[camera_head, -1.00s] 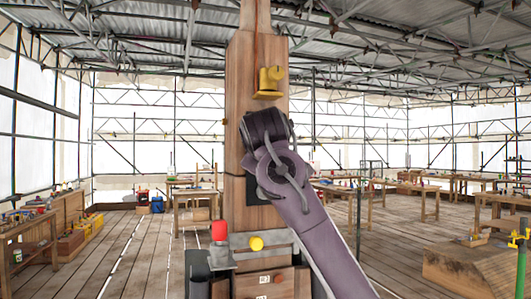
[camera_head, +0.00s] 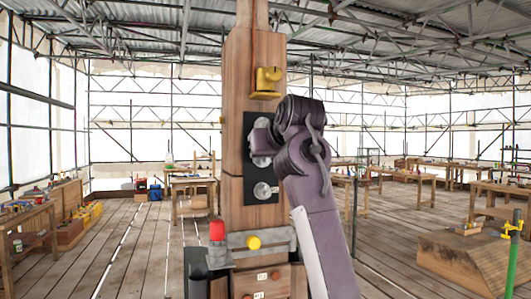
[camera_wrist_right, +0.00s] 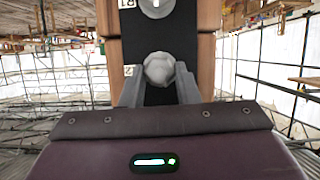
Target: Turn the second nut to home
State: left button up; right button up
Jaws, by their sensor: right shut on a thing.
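A dark plate (camera_head: 264,175) is fixed to the front of the wooden post (camera_head: 235,120). A silver nut (camera_head: 263,190) shows low on the plate in the head view. My right gripper (camera_head: 260,150) is higher on the plate, side-on, and its wrist partly hides the spot. In the right wrist view, a pale grey rounded nut (camera_wrist_right: 159,69) sits between the two fingers of my right gripper (camera_wrist_right: 158,88), which is shut on it. A second nut (camera_wrist_right: 155,5) shows beyond it, beside a small label. My left gripper is not in view.
A yellow fitting (camera_head: 267,82) sits on the post above my wrist. Below the plate are a grey bracket (camera_head: 240,242), a red-capped part (camera_head: 218,231) and a yellow knob (camera_head: 254,243). Workbenches stand well back on both sides.

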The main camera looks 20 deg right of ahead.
jog(key=m+y, duration=0.2)
jog(key=m, duration=0.1)
jog(key=shift+w+d+f, duration=0.1)
jog(key=shift+d+f, duration=0.05)
jog(key=shift+f, duration=0.1)
dwell(0.4)
jog(key=o, duration=1)
jog(key=shift+c, duration=0.2)
jog(key=shift+r+p, duration=0.1)
jog(key=shift+p, duration=0.2)
jog(key=shift+r, duration=0.1)
